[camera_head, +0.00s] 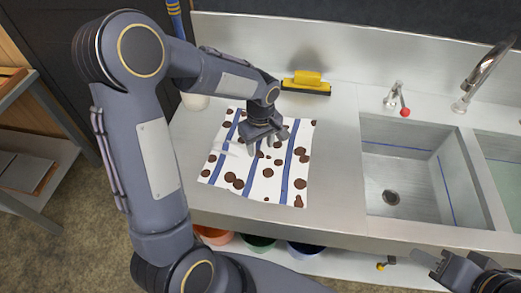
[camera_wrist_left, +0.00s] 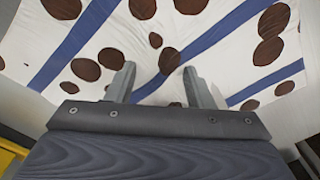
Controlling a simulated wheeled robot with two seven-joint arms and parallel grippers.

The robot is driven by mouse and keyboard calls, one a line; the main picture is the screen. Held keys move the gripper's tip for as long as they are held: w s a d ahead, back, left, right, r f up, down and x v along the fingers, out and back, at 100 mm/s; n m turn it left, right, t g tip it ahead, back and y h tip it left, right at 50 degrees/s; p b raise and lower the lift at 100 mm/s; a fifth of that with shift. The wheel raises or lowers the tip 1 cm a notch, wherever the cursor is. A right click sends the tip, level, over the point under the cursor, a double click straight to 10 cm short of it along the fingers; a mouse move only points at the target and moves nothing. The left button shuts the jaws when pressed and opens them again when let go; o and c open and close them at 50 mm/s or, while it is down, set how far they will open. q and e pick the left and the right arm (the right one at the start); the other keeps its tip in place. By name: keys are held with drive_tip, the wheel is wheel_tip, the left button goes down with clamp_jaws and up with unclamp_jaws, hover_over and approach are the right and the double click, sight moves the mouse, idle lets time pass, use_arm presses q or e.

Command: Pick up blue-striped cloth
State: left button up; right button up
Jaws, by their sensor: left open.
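The blue-striped cloth (camera_head: 260,179) lies spread on the metal counter to the left of the sink. It is white with blue stripes and several dark brown spots. In the left wrist view the cloth (camera_wrist_left: 215,65) fills most of the upper picture. My left gripper (camera_head: 270,150) is over the upper middle of the cloth, pointing down. In the left wrist view its two fingers (camera_wrist_left: 161,78) are apart with only cloth showing between them. Whether the fingertips touch the cloth is not clear. My right gripper (camera_head: 432,260) is at the lower right, in front of the counter, away from the cloth.
Bare counter (camera_head: 335,170) separates cloth and sink. Tubs (camera_head: 258,242) stand under the counter.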

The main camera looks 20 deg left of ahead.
use_arm(q)
drive_tip(key=shift+s+f, duration=0.1)
drive_tip(key=shift+f, duration=0.05)
clamp_jaws()
idle(0.4)
wheel_tip(320, 180, up, 12)
drive_tip(key=p, duration=0.8)
drive_tip(key=shift+p, duration=0.35)
wheel_tip(320, 180, up, 18)
drive_tip(key=p, duration=0.2)
drive_tip(key=shift+p, duration=0.4)
